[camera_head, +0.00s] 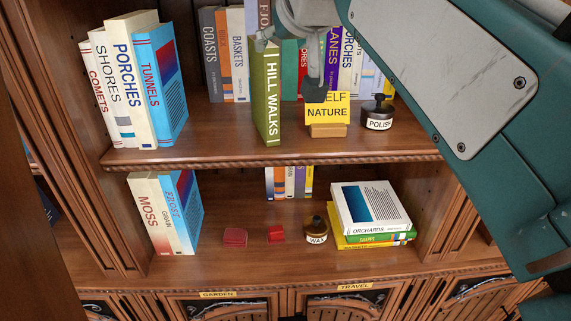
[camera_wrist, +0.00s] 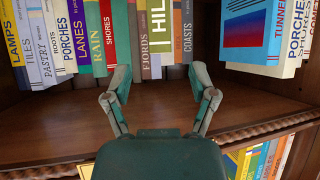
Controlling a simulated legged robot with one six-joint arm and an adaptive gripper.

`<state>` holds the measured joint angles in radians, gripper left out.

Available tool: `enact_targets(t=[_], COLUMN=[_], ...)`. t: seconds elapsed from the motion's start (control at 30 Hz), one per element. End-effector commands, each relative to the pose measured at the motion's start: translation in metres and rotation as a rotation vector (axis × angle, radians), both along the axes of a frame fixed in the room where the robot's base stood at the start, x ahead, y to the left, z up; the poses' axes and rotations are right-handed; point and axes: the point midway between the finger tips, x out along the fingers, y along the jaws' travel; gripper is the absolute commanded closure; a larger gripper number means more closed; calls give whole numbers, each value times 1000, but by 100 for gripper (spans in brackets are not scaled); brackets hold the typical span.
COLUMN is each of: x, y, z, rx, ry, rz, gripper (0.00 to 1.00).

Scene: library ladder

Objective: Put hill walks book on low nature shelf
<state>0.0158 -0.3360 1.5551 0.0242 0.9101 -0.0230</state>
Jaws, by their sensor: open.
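The hill walks book (camera_head: 266,95) is green with white spine lettering. It stands upright on the upper shelf in the head view, forward of the back row. In the wrist view its green spine (camera_wrist: 160,25) shows at the top, partly cut off. My gripper (camera_head: 289,65) is open and empty at the upper right of the book. In the wrist view the book is beyond the spread fingers (camera_wrist: 158,73), with nothing between them. A yellow sign (camera_head: 327,110) reading "NATURE" stands on a wooden block on the upper shelf (camera_head: 220,152), partly hidden by a finger.
Tunnels (camera_head: 151,88) and other books stand at left. A polish bottle (camera_head: 378,115) is right of the sign. The lower shelf (camera_head: 285,260) holds upright books, small red items, a wax bottle (camera_head: 317,232) and a flat book stack (camera_head: 370,210). Its edge carries garden and travel labels.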

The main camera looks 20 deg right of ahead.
Motion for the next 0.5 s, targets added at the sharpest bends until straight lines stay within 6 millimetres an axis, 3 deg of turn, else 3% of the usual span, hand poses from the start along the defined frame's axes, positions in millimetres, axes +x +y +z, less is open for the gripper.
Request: enact_targets(t=[0.27,0.5], x=[-64,-136], y=[2,2], z=[-134,-259], rx=[0,-2], ry=[227,429], rz=[-1,-3], gripper=[26,26])
